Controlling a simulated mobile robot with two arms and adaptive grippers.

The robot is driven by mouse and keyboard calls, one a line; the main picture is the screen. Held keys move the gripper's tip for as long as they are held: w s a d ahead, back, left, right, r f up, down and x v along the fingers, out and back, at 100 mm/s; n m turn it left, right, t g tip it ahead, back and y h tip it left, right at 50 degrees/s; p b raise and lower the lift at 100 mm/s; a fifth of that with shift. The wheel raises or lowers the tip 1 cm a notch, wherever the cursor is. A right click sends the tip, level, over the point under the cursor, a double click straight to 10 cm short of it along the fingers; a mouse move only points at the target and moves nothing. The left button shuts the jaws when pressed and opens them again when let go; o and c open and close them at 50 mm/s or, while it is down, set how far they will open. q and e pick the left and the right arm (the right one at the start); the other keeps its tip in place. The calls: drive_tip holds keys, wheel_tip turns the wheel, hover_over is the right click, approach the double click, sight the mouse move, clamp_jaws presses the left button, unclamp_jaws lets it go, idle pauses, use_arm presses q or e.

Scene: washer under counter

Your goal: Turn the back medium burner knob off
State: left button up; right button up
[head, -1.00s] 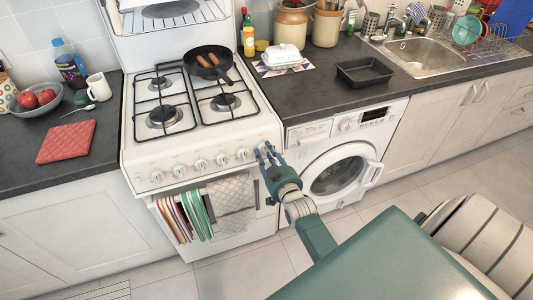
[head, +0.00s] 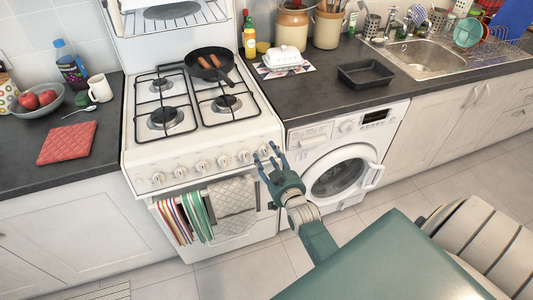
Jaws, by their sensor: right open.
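The white stove (head: 203,182) has a row of several white knobs (head: 201,166) along its front panel. Which knob belongs to the back medium burner cannot be told from the view. My right gripper (head: 267,157) is open and empty in front of the panel's right end, with its fingers beside the rightmost knob (head: 263,152). Whether a finger touches that knob is unclear. A black pan (head: 209,63) with sausages sits on the back right burner. My left gripper is not in view.
Towels (head: 233,207) hang from the oven handle below the knobs. A white washer (head: 340,165) stands right of the stove under the dark counter (head: 330,97). A black tray (head: 366,74) lies on that counter. The floor in front is clear.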

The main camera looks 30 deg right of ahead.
drive_tip(key=v, duration=1)
drive_tip(key=shift+r, duration=0.25)
drive_tip(key=shift+s, duration=0.1)
